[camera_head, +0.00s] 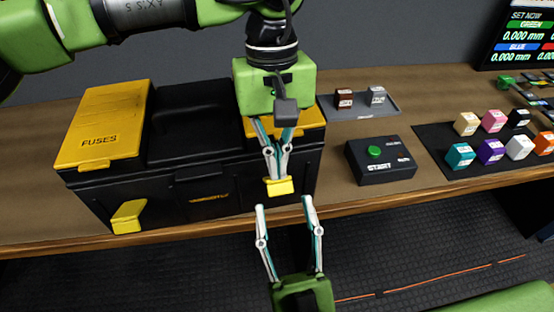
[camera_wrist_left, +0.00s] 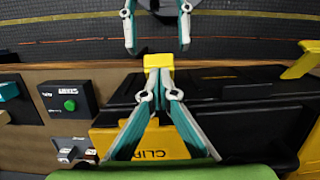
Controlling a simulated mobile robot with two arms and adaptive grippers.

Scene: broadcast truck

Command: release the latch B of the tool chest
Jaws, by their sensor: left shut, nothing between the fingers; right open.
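The tool chest (camera_head: 170,200) is black with yellow lid panels and stands on the wooden bench. Its front has two yellow latches: a left one (camera_head: 128,216) and a right one (camera_head: 281,187). I cannot read which is B. My left gripper (camera_head: 274,174) is shut and empty, its tips at the top of the right latch. In the left wrist view that latch (camera_wrist_left: 158,60) is just beyond the shut fingertips (camera_wrist_left: 158,76); I cannot tell whether they touch. My right gripper (camera_head: 284,203) is open and empty, just below the right latch, in front of the bench edge.
A black box with a green START button (camera_head: 374,152) stands right of the chest. Behind it is a grey tray (camera_head: 362,112) with two small blocks. A dark mat (camera_head: 432,140) with several coloured blocks lies farther right. A screen (camera_head: 520,35) is at the back right.

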